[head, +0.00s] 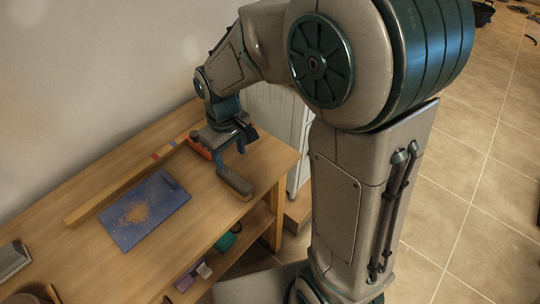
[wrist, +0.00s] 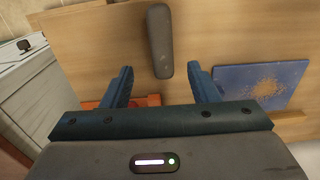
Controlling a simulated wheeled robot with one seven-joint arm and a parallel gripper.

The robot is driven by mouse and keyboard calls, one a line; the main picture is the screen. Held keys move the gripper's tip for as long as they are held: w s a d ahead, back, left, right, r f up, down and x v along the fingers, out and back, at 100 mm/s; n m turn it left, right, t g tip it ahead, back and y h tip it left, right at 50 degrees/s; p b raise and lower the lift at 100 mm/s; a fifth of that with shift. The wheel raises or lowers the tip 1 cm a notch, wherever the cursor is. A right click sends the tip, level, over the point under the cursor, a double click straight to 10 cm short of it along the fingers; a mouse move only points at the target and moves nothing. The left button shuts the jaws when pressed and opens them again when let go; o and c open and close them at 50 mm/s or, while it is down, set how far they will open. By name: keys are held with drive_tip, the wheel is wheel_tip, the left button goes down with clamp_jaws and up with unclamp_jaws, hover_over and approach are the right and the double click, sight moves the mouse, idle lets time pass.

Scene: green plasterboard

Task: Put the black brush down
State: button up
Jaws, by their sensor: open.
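The black brush, a dark grey rounded oblong (head: 235,182), lies on the wooden tabletop near its front right edge. It also shows in the wrist view (wrist: 160,38), upper middle, with its near end between the two blue fingertips in the picture. My gripper (wrist: 160,68) is open, with a clear gap between each finger and the brush. In the head view my gripper (head: 230,146) is over the table just behind the brush. Its height above the table is hard to tell. Bristles are not visible.
A blue board (head: 124,232) with brown crumbs lies left of the brush. A long wooden strip (head: 110,192) runs behind it. An orange object (head: 200,149) is beside my gripper. A grey tool (head: 12,260) is far left. The lower shelf holds small items. A pale cabinet (wrist: 38,85) stands beside the table.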

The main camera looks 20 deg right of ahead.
drive_tip(key=s+d+r+m+t, duration=0.3)
drive_tip(key=s+d+r+m, duration=0.3)
drive_tip(key=s+d, duration=0.5)
drive_tip(key=shift+s+d+r+m, duration=0.35)
drive_tip(key=shift+s+r, duration=0.5)
drive_tip(key=shift+r, duration=0.15)
